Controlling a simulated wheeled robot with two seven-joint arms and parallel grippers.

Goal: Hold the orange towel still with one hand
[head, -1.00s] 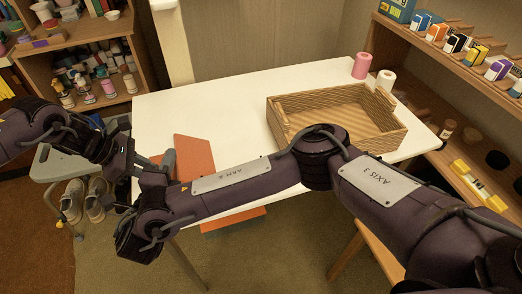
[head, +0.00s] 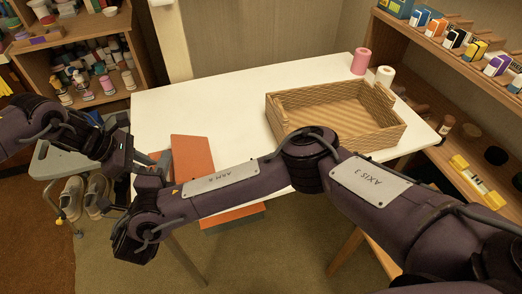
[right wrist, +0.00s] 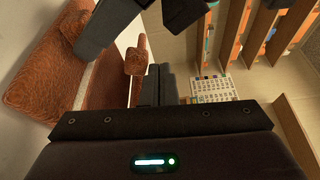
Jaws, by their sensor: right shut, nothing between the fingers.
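The orange towel (head: 193,156) lies on the white table's left part. Another stretch of it (head: 235,213) hangs past the front edge, and my right forearm hides the middle. In the right wrist view the towel (right wrist: 48,75) shows as textured orange-brown folds left of the fingers.
A wicker tray (head: 290,126) stands on the right of the white table (head: 225,95). Pink (head: 361,61) and white (head: 385,76) spools are behind it. Shelves (head: 470,75) with small boxes line the right. Shoes (head: 82,194) sit at lower left. The table's back middle is clear.

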